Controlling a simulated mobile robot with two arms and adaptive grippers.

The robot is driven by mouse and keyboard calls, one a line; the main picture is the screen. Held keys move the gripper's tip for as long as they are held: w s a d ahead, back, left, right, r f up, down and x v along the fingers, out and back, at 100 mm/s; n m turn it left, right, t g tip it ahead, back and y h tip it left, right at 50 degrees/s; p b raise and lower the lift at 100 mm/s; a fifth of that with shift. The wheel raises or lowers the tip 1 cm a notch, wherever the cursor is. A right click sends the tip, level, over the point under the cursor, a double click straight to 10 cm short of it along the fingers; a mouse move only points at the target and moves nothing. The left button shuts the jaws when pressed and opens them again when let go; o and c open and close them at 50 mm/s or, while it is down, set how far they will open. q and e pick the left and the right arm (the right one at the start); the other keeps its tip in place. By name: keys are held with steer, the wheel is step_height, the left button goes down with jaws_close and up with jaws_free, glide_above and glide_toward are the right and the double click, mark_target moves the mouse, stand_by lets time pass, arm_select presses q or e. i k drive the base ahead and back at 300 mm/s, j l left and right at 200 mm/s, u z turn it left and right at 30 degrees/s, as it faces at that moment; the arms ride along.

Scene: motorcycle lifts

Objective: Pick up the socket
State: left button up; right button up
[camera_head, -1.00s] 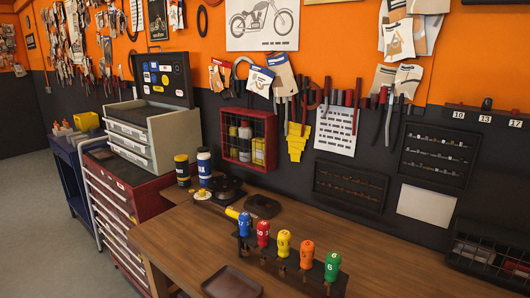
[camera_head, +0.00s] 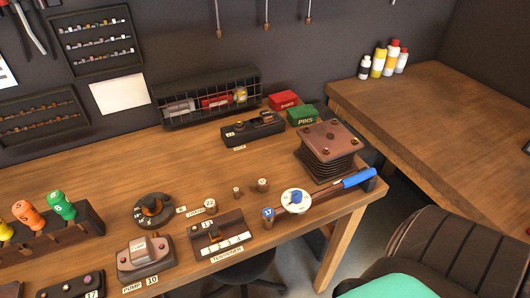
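Several small metal socket-like cylinders stand on the wooden workbench (camera_head: 315,225). One has a blue mark on top (camera_head: 268,217) and stands beside a blue-handled tool with a round white head (camera_head: 296,201). Another cylinder (camera_head: 211,207) stands between the round dark holder (camera_head: 154,210) and the tensioner block (camera_head: 220,238). Two more, a wider one (camera_head: 262,185) and a smaller one (camera_head: 237,192), stand farther back. I cannot tell which one the task means. Neither gripper is in view.
A pump block (camera_head: 145,258) and a rack of coloured handles (camera_head: 50,240) stand left. A dark ribbed block (camera_head: 328,150), green box (camera_head: 302,115), red box (camera_head: 284,101) and wire basket (camera_head: 212,98) stand behind. A dark padded seat (camera_head: 440,255) is at lower right.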

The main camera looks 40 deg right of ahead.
mark_target(210, 206)
steer(key=z, duration=0.7)
